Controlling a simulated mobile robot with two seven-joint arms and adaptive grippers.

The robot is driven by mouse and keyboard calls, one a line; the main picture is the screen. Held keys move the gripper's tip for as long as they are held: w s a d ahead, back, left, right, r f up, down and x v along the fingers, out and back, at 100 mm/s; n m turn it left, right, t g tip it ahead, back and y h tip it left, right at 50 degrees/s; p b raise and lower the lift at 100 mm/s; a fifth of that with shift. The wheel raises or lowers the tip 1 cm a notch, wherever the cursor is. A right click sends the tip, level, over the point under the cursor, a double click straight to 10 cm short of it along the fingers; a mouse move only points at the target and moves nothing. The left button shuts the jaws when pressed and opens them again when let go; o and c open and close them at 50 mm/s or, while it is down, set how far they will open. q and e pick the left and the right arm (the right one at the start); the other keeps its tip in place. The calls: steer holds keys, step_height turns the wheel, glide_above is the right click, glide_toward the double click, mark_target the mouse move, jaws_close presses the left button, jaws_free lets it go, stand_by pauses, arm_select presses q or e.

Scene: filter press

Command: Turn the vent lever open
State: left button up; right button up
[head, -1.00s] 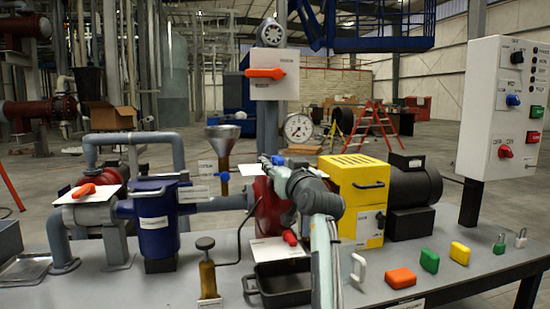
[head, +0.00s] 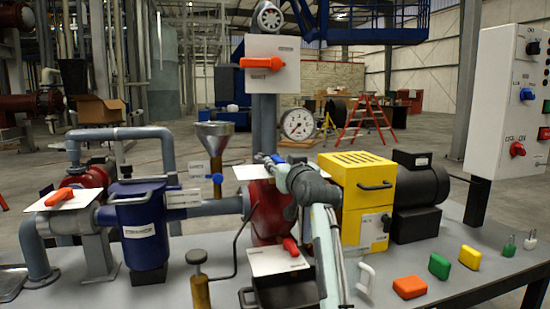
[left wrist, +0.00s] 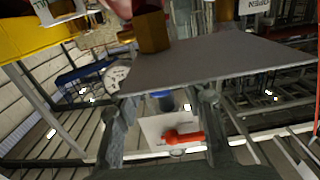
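My left gripper (head: 268,160) is at the top of the red pump casing (head: 268,210), beside a small blue handle (head: 276,158) and a pale plate (head: 248,172). In the left wrist view my left gripper (left wrist: 163,103) has its two fingers apart, with a small blue part (left wrist: 163,95) showing between them at the edge of a grey plate (left wrist: 215,62). I cannot tell whether they touch it. No readable label confirms which handle is the vent lever. My right gripper is not in view.
A funnel (head: 215,135), blue strainer (head: 137,232), yellow box (head: 362,180) and black motor (head: 420,190) crowd around. Coloured blocks lie at the front right.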

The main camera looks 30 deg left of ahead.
mark_target(276, 157)
arm_select(q)
steer(key=x, duration=0.4)
steer(key=shift+w+a, duration=0.25)
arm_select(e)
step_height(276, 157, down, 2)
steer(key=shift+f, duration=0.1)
arm_select(q)
steer(key=shift+c, duration=0.3)
jaws_close()
steer(key=shift+p, duration=0.35)
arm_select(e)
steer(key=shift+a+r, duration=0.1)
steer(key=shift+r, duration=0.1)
